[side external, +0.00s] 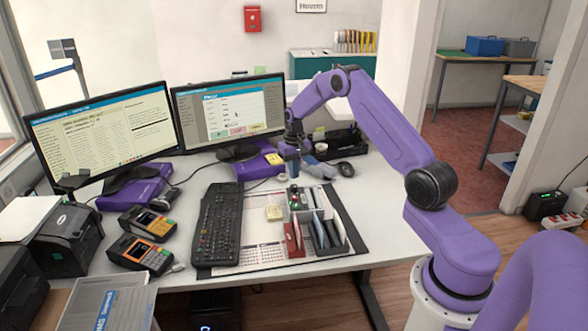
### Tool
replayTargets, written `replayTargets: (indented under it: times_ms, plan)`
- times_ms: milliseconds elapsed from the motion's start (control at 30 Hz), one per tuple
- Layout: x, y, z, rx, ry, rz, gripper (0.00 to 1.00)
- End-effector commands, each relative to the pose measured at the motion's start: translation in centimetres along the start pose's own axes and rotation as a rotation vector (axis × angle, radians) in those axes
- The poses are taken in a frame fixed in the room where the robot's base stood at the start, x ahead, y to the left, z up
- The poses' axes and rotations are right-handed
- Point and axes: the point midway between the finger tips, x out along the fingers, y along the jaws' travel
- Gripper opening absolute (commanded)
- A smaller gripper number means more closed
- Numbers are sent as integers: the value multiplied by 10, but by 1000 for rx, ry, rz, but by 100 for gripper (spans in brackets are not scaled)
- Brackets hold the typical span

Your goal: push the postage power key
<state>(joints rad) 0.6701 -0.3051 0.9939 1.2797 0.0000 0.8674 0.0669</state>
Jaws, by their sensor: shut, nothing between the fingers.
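I cannot make out which part is the postage power key; no readable label for it shows at this size. My gripper (293,168) is shut and empty, pointing down at the far middle of the desk, near the right purple box (258,165). It is behind a grey desk organizer (325,243) in the picture. Small red and green spots show on a dark item (294,198) at the organizer's back. I cannot tell whether the fingertips touch anything.
A black keyboard (215,228) and two monitors (105,135) (230,110) stand on the desk (185,285). Two card terminals (140,253) (147,222) and a black printer (66,240) are at the left. A mouse (345,169) and black tray (342,143) are right of my gripper.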

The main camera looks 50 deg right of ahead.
Motion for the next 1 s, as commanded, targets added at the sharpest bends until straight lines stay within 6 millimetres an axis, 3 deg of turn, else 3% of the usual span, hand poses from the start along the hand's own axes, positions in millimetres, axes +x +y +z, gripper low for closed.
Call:
replayTargets:
  times_ms: [500, 1000]
  plan:
    - [59, 0, 1, -2, -1, 0, 0]
    - [69, 0, 1, -2, 0, 0, 0]
